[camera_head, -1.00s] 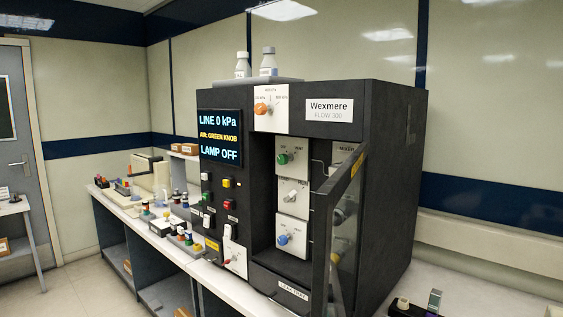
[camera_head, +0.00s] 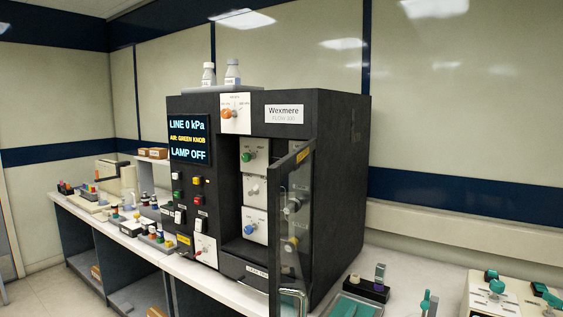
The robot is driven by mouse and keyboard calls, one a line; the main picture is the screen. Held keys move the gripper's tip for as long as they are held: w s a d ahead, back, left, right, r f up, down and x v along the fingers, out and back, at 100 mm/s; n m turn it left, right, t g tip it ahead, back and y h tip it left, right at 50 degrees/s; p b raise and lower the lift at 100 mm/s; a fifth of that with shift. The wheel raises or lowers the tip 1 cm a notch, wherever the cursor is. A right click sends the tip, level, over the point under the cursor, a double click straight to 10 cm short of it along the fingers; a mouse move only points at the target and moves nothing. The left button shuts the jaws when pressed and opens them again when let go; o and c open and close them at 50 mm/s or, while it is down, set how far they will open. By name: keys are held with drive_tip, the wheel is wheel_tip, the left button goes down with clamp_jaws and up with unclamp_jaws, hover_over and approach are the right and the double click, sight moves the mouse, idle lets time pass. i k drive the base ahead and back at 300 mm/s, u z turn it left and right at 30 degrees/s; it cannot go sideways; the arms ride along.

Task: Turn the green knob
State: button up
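The green knob (camera_head: 247,157) sits on a white plate at the top of the recess in the black Wexmere machine (camera_head: 338,140). A white knob (camera_head: 254,190) and a blue knob (camera_head: 249,228) are on plates below it. The machine's glass door (camera_head: 291,225) stands open on the right of the recess, leaving the green knob in view. The screen (camera_head: 188,139) reads LINE 0 kPa, AIR: GREEN KNOB and LAMP OFF. My gripper is not in view.
An orange knob (camera_head: 227,113) is on the machine's upper front. Two bottles (camera_head: 232,72) stand on top. Coloured buttons lie left of the recess. On the bench to the right are a teal tray (camera_head: 352,306), a dark block and white boxes with teal knobs (camera_head: 497,287).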

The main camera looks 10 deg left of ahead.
sight(246, 157)
drive_tip(key=z, duration=0.15)
drive_tip(key=k, duration=0.7)
drive_tip(key=u, duration=0.2)
drive_tip(key=i, duration=0.55)
drive_tip(key=u, duration=0.75)
drive_tip(key=i, duration=0.5)
drive_tip(key=u, duration=0.6)
drive_tip(key=i, duration=0.5)
drive_tip(key=u, duration=0.85)
drive_tip(key=i, duration=0.5)
drive_tip(key=u, duration=0.3)
